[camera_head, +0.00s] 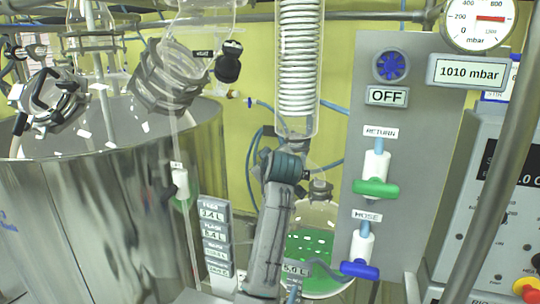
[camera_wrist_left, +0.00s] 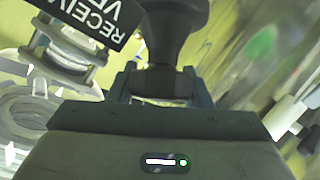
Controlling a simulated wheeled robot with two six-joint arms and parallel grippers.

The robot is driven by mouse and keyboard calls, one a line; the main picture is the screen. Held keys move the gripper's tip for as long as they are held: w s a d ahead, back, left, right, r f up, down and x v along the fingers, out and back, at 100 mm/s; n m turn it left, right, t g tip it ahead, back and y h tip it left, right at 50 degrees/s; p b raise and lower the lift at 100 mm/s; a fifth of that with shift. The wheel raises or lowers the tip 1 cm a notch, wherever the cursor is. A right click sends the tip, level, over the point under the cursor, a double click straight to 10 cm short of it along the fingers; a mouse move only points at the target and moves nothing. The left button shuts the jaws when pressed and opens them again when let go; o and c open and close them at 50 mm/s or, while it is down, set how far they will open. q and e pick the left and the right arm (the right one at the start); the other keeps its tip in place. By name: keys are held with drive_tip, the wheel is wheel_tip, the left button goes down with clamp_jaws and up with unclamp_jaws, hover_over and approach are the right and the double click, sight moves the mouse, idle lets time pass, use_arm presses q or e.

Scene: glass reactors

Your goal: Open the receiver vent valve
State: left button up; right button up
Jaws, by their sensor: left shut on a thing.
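In the left wrist view, a black label (camera_wrist_left: 98,18) with white letters, cut off but starting "RECEIV", hangs at the top left. Beside it a black knob-like valve handle (camera_wrist_left: 172,35) reaches down between the fingers of my left gripper (camera_wrist_left: 160,84). The gripper is shut on this handle, with one finger on either side. In the head view, my grey left arm rises from the bottom middle to a blue joint; its fingers and the held handle are hidden there. Below and behind the arm is a round glass flask (camera_head: 322,252) with green liquid. My right gripper is not in view.
A grey panel on the right carries a green-handled RETURN valve (camera_head: 377,188), a blue-handled HOSE valve (camera_head: 360,268) and an OFF sign (camera_head: 387,96). A glass coil condenser (camera_head: 299,60) hangs above the arm. A large steel vessel (camera_head: 110,220) fills the left.

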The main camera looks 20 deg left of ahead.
use_arm(q)
drive_tip(key=n+g, duration=0.2)
drive_tip(key=n+g+y+p, duration=0.1)
drive_tip(key=n+g, duration=0.1)
drive_tip(key=shift+s+a+y, duration=0.15)
drive_tip(key=shift+s+y, duration=0.05)
drive_tip(key=shift+y, duration=0.1)
drive_tip(key=shift+s+a+f+n+g+p, duration=0.15)
drive_tip(key=shift+n+g+p, duration=0.2)
drive_tip(key=shift+n+g, duration=0.6)
drive_tip(key=shift+s+d+f+n+g+p, duration=0.1)
drive_tip(key=shift+n+g+p, duration=0.25)
drive_tip(key=shift+n+g, duration=0.55)
drive_tip(key=shift+f, duration=0.1)
drive_tip(key=o, duration=1)
drive_tip(key=shift+a, duration=0.1)
